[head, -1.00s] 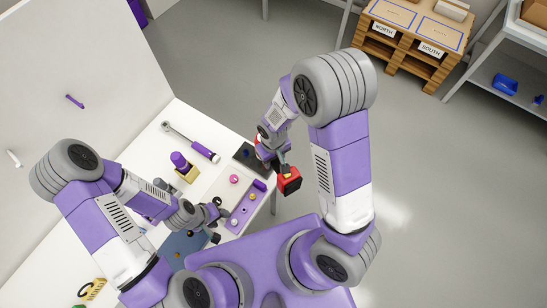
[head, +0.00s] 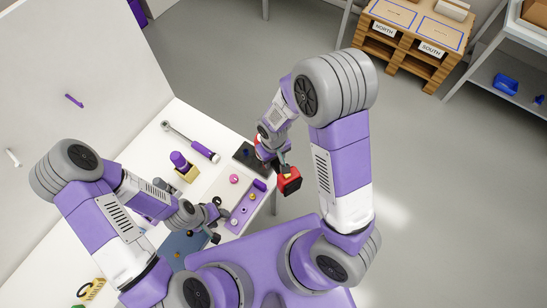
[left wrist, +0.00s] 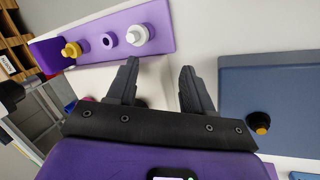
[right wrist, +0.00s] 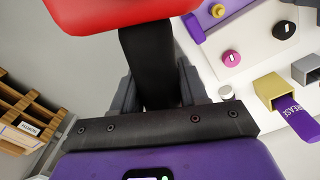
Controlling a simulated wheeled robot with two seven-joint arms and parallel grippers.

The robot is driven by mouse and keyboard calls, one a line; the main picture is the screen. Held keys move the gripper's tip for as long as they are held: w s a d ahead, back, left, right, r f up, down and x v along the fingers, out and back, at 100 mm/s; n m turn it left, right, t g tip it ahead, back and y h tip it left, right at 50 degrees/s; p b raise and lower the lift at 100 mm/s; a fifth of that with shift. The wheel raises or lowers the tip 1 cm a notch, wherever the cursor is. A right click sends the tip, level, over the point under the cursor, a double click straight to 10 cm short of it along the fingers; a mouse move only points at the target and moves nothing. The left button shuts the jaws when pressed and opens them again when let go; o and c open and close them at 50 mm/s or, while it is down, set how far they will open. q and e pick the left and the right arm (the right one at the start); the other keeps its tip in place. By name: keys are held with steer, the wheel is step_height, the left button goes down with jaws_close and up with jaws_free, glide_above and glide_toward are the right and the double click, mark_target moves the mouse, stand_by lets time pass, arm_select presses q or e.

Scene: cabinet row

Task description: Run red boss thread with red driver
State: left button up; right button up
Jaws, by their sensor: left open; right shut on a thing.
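The red driver (head: 290,180) is held by my right gripper (head: 280,163) beyond the table's right edge, over the floor. In the right wrist view its red body (right wrist: 120,12) is at the top and its black grip (right wrist: 150,65) sits between the fingers. My left gripper (head: 219,211) is open and empty beside the purple plate (head: 240,218). In the left wrist view the plate carries a yellow boss (left wrist: 71,50), a purple ring-shaped boss (left wrist: 107,40) and a white boss (left wrist: 137,35). I cannot make out a red boss.
A pink knob (head: 234,179) and a black knob (right wrist: 284,30) are on the white board. A purple grease bottle (head: 179,160) stands in a yellow holder. A torque wrench (head: 190,141) lies behind. A blue-grey mat (left wrist: 270,85) lies beside the left gripper.

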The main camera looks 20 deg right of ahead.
arm_select(q)
steer(key=shift+s+a+f+b, duration=0.15)
steer(key=shift+f+b, duration=0.3)
steer(key=shift+b, duration=0.05)
arm_select(e)
steer(key=shift+s+f, duration=0.3)
stand_by(1.3)
arm_select(q)
steer(key=shift+w+r+p, duration=0.2)
steer(key=shift+r+p, duration=0.55)
steer(key=shift+p, duration=0.2)
arm_select(e)
steer(key=shift+w+d+r, duration=0.1)
steer(key=shift+w+r, duration=0.1)
steer(key=shift+r, duration=0.35)
steer(key=shift+w+r, duration=0.15)
steer(key=shift+r, duration=0.35)
arm_select(q)
steer(key=shift+r+p, duration=1.25)
steer(key=shift+r, duration=0.1)
arm_select(e)
steer(key=shift+r, duration=1.55)
arm_select(q)
steer(key=shift+s, duration=0.15)
arm_select(e)
steer(key=shift+s, duration=0.1)
